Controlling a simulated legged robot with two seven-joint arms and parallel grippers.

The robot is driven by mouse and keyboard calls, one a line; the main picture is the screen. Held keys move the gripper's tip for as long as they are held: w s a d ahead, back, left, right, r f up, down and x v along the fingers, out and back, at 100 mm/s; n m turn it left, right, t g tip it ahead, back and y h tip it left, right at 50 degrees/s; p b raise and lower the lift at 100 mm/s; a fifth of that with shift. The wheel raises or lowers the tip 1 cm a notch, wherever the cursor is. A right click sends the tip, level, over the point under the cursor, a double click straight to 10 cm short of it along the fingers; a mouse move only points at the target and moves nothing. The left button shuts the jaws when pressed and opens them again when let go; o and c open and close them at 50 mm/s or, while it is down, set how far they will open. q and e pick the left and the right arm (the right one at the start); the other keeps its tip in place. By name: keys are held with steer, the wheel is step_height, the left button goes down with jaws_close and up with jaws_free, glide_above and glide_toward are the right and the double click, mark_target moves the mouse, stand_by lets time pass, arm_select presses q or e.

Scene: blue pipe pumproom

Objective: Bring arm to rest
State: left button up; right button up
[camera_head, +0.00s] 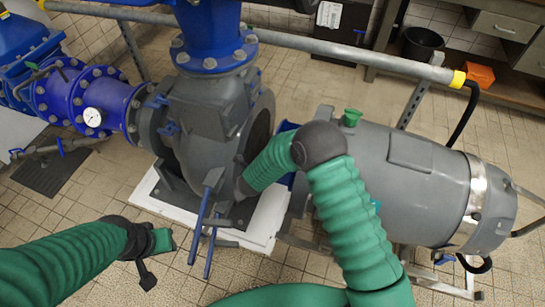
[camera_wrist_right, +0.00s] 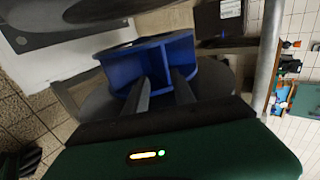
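My left arm (camera_head: 70,262), in a green sleeve, comes in from the left in the head view. Its dark gripper (camera_head: 152,262) hangs over the tiled floor with nothing visible in it; I cannot tell how far its fingers are apart. My right arm (camera_head: 350,215) rises from the bottom, bends at a dark joint (camera_head: 319,144) and points down left to the pump. Its gripper is mostly hidden there. In the right wrist view the right gripper (camera_wrist_right: 160,80) has two grey fingers apart, in front of a blue bracket-like part (camera_wrist_right: 150,55); contact is unclear.
The grey pump (camera_head: 210,125) stands close before my right forearm, with the grey motor (camera_head: 420,185) to its right. A grey rail (camera_head: 330,48) crosses behind. A gauge (camera_head: 93,117) sits on the blue pipe at left. A black bucket (camera_head: 421,42) stands behind.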

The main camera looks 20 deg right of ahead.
steer(key=v, duration=0.2)
steer(key=shift+s+a+r, duration=0.15)
steer(key=shift+s, duration=0.05)
steer(key=s+a+r+n+y, duration=0.2)
steer(key=s+r+n+y, duration=0.35)
steer(key=r+n, duration=0.65)
steer(key=s+d+n+g+p, duration=0.1)
steer(key=s+d+n+g, duration=0.25)
steer(key=s+n, duration=0.5)
steer(key=s+d+n+g, duration=0.3)
steer(key=s+d+n, duration=0.15)
steer(key=s, duration=0.75)
step_height(320, 180, up, 20)
steer(key=p, duration=1.9)
steer(key=shift+w+a+f, duration=0.15)
steer(key=shift+w+a, duration=0.1)
steer(key=shift+a, duration=0.2)
